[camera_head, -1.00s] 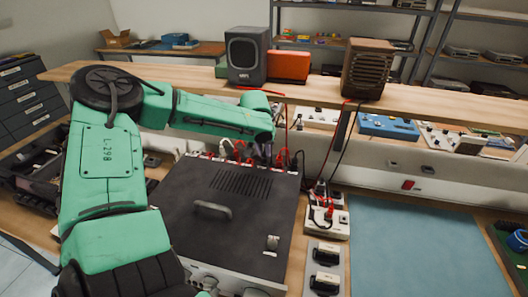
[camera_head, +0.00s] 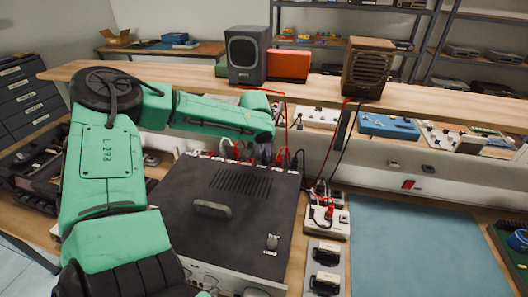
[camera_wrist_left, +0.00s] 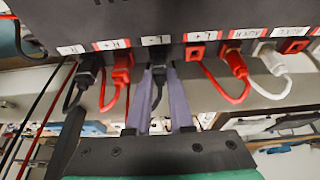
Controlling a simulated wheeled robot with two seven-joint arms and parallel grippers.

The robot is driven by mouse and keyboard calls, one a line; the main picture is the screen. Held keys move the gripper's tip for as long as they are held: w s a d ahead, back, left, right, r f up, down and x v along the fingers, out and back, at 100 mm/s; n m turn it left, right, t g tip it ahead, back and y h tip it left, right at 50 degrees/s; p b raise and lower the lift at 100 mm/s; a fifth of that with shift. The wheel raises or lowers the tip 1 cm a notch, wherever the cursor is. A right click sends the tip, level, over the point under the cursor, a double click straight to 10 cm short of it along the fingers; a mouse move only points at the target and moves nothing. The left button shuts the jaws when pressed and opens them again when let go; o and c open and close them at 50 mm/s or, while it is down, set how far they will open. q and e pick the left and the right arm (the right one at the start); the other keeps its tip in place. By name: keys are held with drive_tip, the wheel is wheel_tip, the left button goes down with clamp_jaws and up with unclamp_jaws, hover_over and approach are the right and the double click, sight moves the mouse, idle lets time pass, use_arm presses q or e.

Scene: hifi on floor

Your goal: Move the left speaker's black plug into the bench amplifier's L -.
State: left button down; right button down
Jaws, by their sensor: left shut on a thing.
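The bench amplifier (camera_head: 225,205) is a black box on the bench, its row of labelled sockets along its far edge. My left gripper (camera_wrist_left: 158,82) is at that row, its two purple fingers shut on a black plug (camera_wrist_left: 158,70). The plug points at the panel under the L - label (camera_wrist_left: 157,41) and appears to touch it; how deep it sits cannot be told. In the head view my left gripper (camera_head: 262,152) is behind the amplifier, mostly hidden by my arm. The left speaker (camera_head: 247,55) is dark grey and stands on the shelf. My right gripper is out of view.
Beside the held plug, a red plug (camera_wrist_left: 122,68) is at R + and a black plug (camera_wrist_left: 88,68) at R -. Red (camera_wrist_left: 236,64) and white (camera_wrist_left: 271,58) plugs sit further right. A blue mat (camera_head: 425,250) lies clear.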

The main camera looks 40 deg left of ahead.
use_arm(q)
drive_tip(key=shift+f, duration=0.1)
idle(0.4)
drive_tip(key=c, duration=0.7)
unclamp_jaws()
drive_tip(key=p+v, duration=0.1)
drive_tip(key=v, duration=0.5)
drive_tip(key=w+p+v, duration=0.1)
drive_tip(key=p+v, duration=0.1)
drive_tip(key=v, duration=0.4)
drive_tip(key=p+v, duration=0.2)
drive_tip(key=v, duration=0.5)
drive_tip(key=shift+w+a+r, duration=0.15)
drive_tip(key=shift+a+r, duration=0.15)
drive_tip(key=shift+r, duration=0.1)
